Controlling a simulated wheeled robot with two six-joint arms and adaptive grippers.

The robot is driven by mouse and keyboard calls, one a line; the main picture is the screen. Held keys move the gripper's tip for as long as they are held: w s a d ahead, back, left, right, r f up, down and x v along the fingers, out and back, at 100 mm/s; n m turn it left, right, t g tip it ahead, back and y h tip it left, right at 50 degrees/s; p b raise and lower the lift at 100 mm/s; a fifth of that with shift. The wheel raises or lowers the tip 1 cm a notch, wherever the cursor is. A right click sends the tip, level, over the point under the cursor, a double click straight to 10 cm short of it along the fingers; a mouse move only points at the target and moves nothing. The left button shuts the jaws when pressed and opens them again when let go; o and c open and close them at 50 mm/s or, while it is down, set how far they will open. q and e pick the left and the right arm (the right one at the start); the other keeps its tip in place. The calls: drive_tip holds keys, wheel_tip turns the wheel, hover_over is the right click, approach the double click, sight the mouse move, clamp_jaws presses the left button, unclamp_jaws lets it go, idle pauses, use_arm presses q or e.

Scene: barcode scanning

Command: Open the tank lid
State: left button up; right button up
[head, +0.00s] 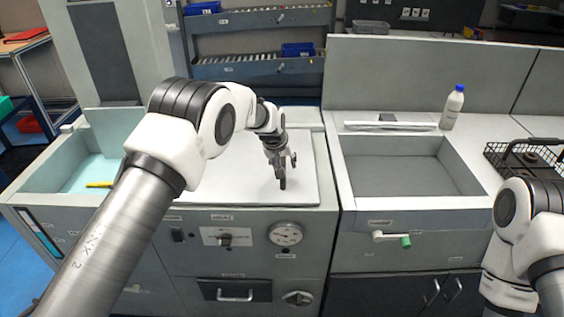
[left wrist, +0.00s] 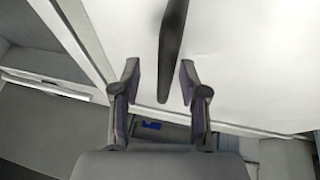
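The tank lid (head: 235,180) is a flat white panel lying closed on the grey machine left of centre. It fills much of the left wrist view as a white surface (left wrist: 250,60). A dark bar-shaped handle (left wrist: 171,45) stands out against it, its near end between the fingertips. My left gripper (head: 284,168) is over the right part of the lid, pointing down. In the left wrist view the gripper (left wrist: 160,85) is open, its fingers on either side of the handle with gaps showing. My right arm shows at the right edge; its gripper is out of the picture.
Right of the lid is an empty grey basin (head: 400,175). A white bottle with a blue cap (head: 453,108) and a black wire basket (head: 495,160) stand farther right. A pale open tub (head: 60,180) is at left. The machine front has a gauge (head: 286,234).

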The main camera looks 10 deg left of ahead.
use_arm(q)
drive_tip(key=shift+w, duration=0.1)
drive_tip(key=d+v, duration=0.1)
drive_tip(key=v, duration=1.1)
drive_tip(key=shift+a, duration=0.45)
